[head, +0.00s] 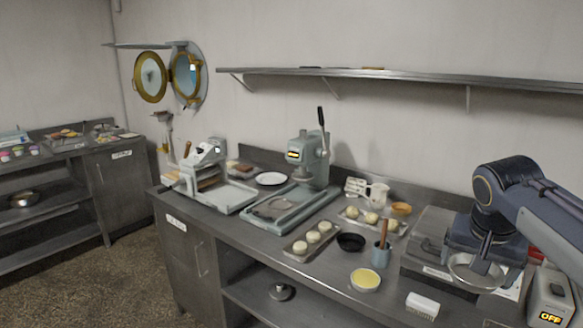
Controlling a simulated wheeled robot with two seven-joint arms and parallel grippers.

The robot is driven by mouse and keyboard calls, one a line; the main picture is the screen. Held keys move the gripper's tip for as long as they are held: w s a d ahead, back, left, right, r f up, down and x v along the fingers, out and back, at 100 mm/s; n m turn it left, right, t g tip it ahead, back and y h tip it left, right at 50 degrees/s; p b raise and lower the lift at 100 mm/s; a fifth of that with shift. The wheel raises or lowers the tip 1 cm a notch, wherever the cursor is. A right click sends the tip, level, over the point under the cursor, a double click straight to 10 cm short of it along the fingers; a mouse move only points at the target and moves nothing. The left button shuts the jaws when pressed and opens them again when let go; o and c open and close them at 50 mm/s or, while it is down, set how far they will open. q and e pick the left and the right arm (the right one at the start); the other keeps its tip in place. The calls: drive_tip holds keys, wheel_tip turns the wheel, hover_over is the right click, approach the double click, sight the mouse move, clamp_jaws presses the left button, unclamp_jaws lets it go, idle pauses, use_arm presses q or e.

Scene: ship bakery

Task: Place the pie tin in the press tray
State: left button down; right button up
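My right gripper (486,252) comes in from the right and is shut on a round grey metal pie tin (465,270), gripping it by its rim. The tin is above the right part of the counter, in front of a grey flat appliance. The press (308,160) is pale green-grey with a dark upright lever and stands at the back middle of the counter. Its tray (293,218) extends to the front left, with a round plate (272,208) in it. The tin and tray are well apart. My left gripper is not in view.
Between tin and press stand a tray of dough balls (290,252), a black bowl (351,242), a blue utensil cup (380,256) and a yellow-filled tin (365,279). A white brush (422,305) lies at the front edge. A wall shelf (400,75) runs above the counter.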

sight(461, 269)
drive_tip(key=shift+n, duration=0.3)
drive_tip(key=w+f, duration=0.2)
drive_tip(key=f, duration=0.1)
drive_tip(key=shift+w+a, duration=0.35)
drive_tip(key=shift+w, duration=0.05)
drive_tip(key=w+a+f+n+y, duration=0.1)
drive_tip(key=a+f+n, duration=0.1)
drive_tip(key=a+f, duration=0.45)
drive_tip(key=w+a+f+n+y, duration=0.1)
drive_tip(key=a+f+n, duration=0.2)
drive_tip(key=f, duration=0.7)
drive_tip(key=w+a+f+n+y, duration=0.1)
drive_tip(key=a+f+n, duration=0.1)
drive_tip(key=a+f, duration=0.45)
drive_tip(key=s+f+t, duration=0.1)
drive_tip(key=s+f, duration=0.3)
drive_tip(key=f, duration=0.3)
drive_tip(key=shift+s+d+f, duration=0.25)
drive_tip(key=shift+s, duration=0.05)
